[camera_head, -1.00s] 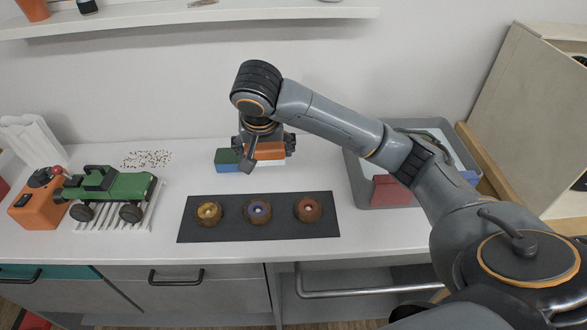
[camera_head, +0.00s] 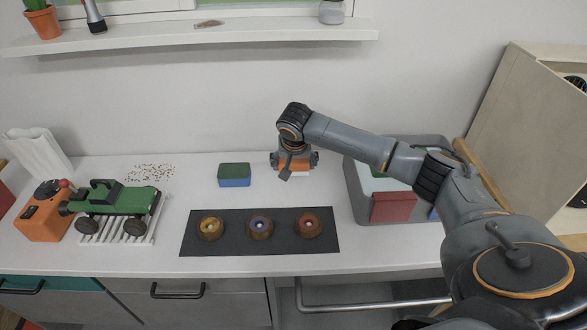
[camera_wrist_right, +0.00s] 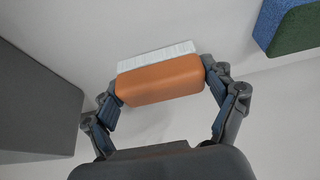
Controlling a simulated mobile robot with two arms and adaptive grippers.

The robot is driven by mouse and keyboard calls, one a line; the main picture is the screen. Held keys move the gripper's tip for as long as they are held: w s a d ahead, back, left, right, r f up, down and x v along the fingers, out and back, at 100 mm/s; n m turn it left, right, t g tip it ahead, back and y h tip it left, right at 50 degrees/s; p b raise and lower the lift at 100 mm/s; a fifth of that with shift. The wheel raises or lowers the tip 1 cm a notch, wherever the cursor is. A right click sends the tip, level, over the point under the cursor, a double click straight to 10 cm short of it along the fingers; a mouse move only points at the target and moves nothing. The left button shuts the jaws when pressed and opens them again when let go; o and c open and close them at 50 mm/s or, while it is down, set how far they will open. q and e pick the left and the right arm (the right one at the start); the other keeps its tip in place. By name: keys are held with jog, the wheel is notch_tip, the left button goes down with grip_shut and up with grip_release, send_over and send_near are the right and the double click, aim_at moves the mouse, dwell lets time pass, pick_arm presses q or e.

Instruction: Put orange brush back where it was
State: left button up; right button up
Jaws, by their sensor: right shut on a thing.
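The orange brush (camera_head: 294,166) has an orange block body and white bristles. It is at the back of the white counter, right of the green and blue sponge block. My right gripper (camera_head: 294,160) is shut on it from above. In the right wrist view the brush (camera_wrist_right: 160,80) sits between the two fingers of the right gripper (camera_wrist_right: 162,88), bristles on its far side. I cannot tell whether it touches the counter. My left gripper is not in view.
The green and blue block (camera_head: 234,175) stands left of the brush. A grey bin (camera_head: 357,190) with a red block is to the right. A dark mat (camera_head: 260,250) with three round pieces lies in front. A green toy crawler (camera_head: 120,201) sits on a white rack at left.

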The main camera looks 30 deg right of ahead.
jog(key=shift+f, duration=1.15)
jog(key=shift+a, duration=0.1)
jog(key=o, duration=0.9)
jog(key=shift+f, duration=0.1)
jog(key=shift+c, duration=0.2)
jog(key=v, duration=1.2)
